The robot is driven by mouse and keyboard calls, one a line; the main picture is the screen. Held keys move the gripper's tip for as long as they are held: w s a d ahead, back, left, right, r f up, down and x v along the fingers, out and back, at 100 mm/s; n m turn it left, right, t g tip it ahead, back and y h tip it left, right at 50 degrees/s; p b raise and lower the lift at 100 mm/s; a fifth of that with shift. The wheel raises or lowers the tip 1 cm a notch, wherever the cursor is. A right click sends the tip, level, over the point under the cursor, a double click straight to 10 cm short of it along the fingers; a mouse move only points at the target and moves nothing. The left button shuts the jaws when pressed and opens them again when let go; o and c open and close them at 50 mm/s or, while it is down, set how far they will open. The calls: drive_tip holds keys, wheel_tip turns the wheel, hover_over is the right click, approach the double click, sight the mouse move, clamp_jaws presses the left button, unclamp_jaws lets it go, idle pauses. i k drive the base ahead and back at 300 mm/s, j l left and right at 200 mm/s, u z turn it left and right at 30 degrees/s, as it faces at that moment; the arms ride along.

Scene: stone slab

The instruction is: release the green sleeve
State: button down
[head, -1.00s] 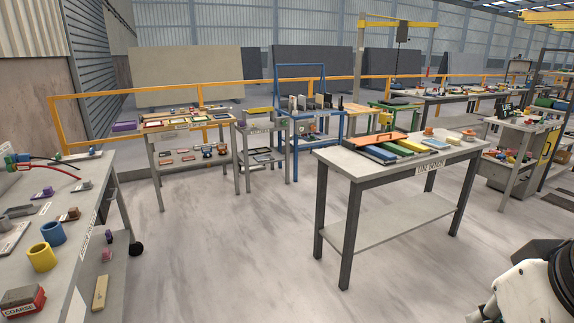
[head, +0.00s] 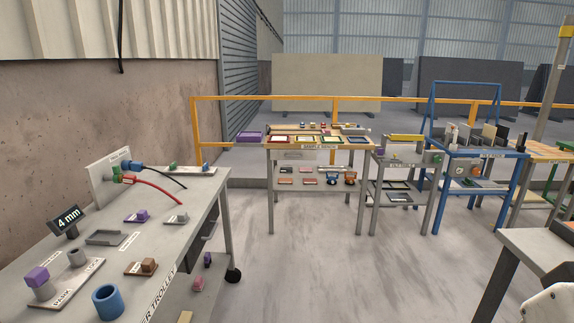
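A green sleeve-like fitting (head: 118,173) sits at the front of an upright white panel (head: 97,180) at the back left of the grey trolley top. A red hose (head: 152,188) runs from it to the right. A blue fitting (head: 137,166) with a black hose (head: 172,179) sits just beside it. The fittings are too small to tell how the sleeve is held. A white part of my arm shows at the bottom right corner, far from the trolley. My gripper's fingers are not in view.
The trolley top (head: 190,208) also carries a blue ring (head: 108,302), a 4 mm sign (head: 68,220), a purple block (head: 37,278) and several small blocks. A sample bench (head: 310,147) and blue rack (head: 484,153) stand behind. Floor (head: 330,260) between is clear.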

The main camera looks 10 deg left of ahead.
sight(116, 169)
drive_tip(key=i+u, duration=0.4)
drive_tip(key=i, duration=0.15)
drive_tip(key=i+l+u, duration=0.15)
drive_tip(key=i+u, duration=0.2)
drive_tip(key=i, duration=0.15)
drive_tip(key=i+l+u, duration=0.75)
drive_tip(key=i, duration=0.2)
